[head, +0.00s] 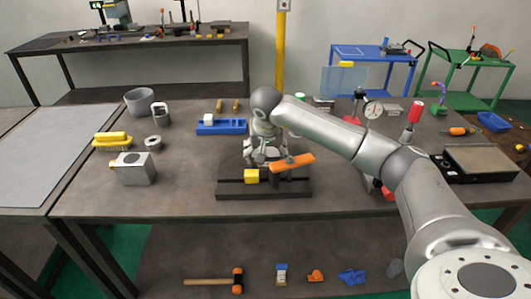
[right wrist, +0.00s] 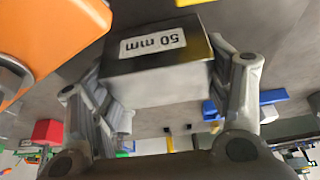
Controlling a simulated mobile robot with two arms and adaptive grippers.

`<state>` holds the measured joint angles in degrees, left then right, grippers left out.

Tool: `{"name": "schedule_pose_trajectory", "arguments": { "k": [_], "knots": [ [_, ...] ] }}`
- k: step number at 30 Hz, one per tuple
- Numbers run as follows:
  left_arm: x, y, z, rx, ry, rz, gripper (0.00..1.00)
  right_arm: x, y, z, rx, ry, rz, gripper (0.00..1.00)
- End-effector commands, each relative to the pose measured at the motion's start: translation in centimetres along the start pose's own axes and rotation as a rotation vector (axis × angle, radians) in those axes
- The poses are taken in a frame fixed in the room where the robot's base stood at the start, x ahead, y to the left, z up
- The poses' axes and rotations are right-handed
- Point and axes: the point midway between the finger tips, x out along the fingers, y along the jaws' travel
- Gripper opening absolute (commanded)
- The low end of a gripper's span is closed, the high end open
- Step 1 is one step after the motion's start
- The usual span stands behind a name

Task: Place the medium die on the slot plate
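My right gripper (head: 266,148) is above the dark slot plate (head: 297,194) in the head view. In the right wrist view, its two fingers (right wrist: 160,90) press on both sides of a grey block labelled 50 mm, which I take to be the medium die (right wrist: 155,62). In the head view the die is mostly hidden by the gripper and the orange lever. A yellow block (head: 251,176) sits on the plate, and the orange lever (head: 292,162) reaches across its right part. I cannot tell whether the die touches the plate. My left gripper is not in view.
A blue tray (head: 232,127) with a pale block stands behind the plate. A dial gauge (head: 373,110) stands at right.

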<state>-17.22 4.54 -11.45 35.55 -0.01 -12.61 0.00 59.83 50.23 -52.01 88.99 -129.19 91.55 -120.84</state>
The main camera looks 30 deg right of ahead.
Motion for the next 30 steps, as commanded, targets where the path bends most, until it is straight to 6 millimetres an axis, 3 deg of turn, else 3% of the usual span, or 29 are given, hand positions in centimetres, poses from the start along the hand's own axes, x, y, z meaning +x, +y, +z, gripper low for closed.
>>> {"name": "schedule_pose_trajectory", "arguments": {
  "k": [1, 5, 18, 23, 30],
  "knots": [
    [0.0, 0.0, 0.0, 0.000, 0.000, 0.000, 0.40, 0.0, 0.0, 0.0, 0.001, 0.000, 0.000, 0.78],
    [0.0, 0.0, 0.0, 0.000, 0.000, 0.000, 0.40, 0.0, 0.0, 0.0, 0.001, 0.000, 0.001, 0.93],
    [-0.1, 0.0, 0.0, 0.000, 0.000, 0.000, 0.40, -0.7, 0.0, -0.1, 0.000, 0.001, 0.000, 0.93],
    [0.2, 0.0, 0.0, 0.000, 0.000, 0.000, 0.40, -3.3, 0.0, -0.2, -0.001, 0.004, -0.002, 0.93],
    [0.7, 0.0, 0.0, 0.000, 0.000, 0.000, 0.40, -8.5, 0.0, -0.2, 0.000, 0.004, -0.002, 0.93]
  ]
}}
